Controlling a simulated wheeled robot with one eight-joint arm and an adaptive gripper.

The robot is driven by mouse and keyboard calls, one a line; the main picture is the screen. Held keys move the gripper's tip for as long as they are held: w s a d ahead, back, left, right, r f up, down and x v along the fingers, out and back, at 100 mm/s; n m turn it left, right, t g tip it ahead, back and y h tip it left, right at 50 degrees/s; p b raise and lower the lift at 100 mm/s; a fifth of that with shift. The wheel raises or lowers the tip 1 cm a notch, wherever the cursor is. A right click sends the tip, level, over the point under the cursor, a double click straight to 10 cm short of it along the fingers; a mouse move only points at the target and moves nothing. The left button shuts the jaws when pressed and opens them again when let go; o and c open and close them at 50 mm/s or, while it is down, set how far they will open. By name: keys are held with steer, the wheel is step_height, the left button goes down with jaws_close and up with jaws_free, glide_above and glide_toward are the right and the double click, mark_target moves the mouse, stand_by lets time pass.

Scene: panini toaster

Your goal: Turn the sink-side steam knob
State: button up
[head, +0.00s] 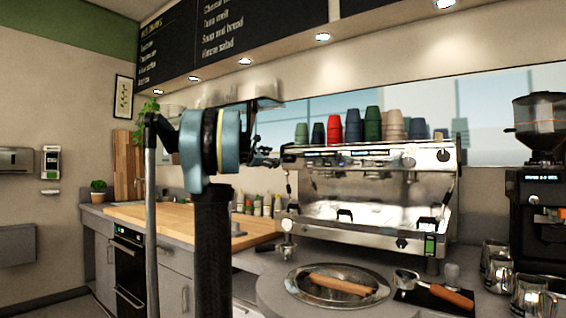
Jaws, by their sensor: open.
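The steel espresso machine (365,180) stands on the counter right of centre. A round black steam knob (443,155) shows at the right end of its upper front. The left end of that upper front is partly covered by my gripper, and I cannot make out a knob clearly there. My gripper (268,157) is small and dark in this view, beside the machine's upper left corner. It is open, with nothing visible in it. I cannot tell whether it touches the machine. My arm rises in front and hides part of the counter behind it.
A round metal basin (312,296) with a wooden-handled tool lies in front of the machine. A portafilter (435,288) rests to its right. A black grinder (540,190) and steel pitchers (498,275) stand at the right. Coloured cups (334,130) top the machine. A wooden board (180,215) covers the left counter.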

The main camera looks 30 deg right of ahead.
mark_target(285, 158)
steer(key=x, duration=0.9)
steer(key=shift+w+d+f, duration=0.1)
steer(key=shift+w+d, duration=0.05)
steer(key=shift+d, duration=0.2)
steer(key=c, duration=1.1)
